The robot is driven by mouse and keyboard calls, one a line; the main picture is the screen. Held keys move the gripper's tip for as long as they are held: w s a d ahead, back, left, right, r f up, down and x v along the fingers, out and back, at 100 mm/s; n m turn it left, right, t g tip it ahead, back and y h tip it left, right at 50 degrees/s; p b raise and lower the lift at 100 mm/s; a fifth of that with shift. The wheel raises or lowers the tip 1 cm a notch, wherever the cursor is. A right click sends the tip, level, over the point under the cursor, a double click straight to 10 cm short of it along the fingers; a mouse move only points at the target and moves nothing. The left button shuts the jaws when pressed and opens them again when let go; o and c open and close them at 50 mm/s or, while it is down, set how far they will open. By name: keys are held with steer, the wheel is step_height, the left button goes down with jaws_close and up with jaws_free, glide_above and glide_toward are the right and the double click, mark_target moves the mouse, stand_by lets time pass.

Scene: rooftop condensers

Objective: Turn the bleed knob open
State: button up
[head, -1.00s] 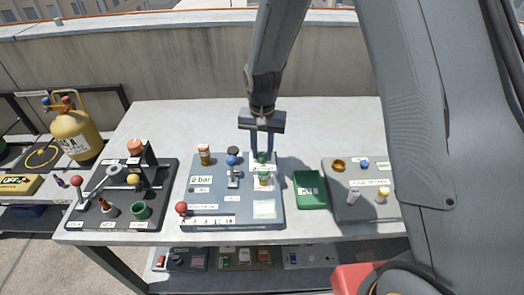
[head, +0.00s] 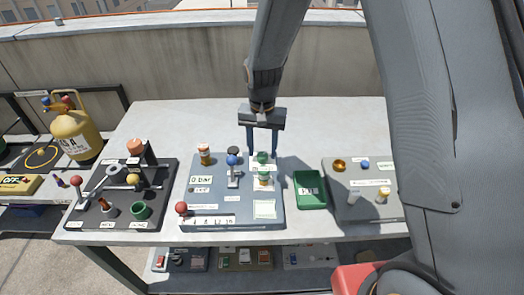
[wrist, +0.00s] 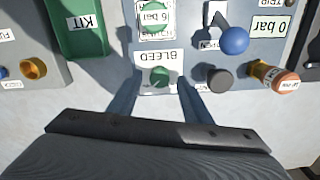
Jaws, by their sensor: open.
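The bleed knob is a small green knob (wrist: 159,77) beside a white BLEED label (wrist: 158,57) in the wrist view. In the head view the knob (head: 262,157) sits near the back edge of the blue-grey panel (head: 210,220). My gripper (head: 263,150) is open over the knob, with one finger on each side. In the wrist view the fingers (wrist: 160,84) show clear gaps to the knob. The panel display (wrist: 270,26) reads 0 bar. A pointer mark on the knob is too small to read surely.
A second green knob (wrist: 154,18) lies beyond the BLEED label. A blue-balled lever (head: 231,161), a black knob (wrist: 218,77) and an orange-topped fitting (head: 205,154) stand close by. A green KIT tray (head: 310,203) is to the right in the head view.

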mark_target(262, 155)
steer(key=shift+r+b, duration=0.9)
steer(key=shift+r, duration=2.55)
steer(key=s+d+f+n+t+b, duration=0.1)
steer(key=s+d+n+b, duration=0.1)
steer(key=s+d, duration=1.3)
steer(key=shift+n+b, duration=0.4)
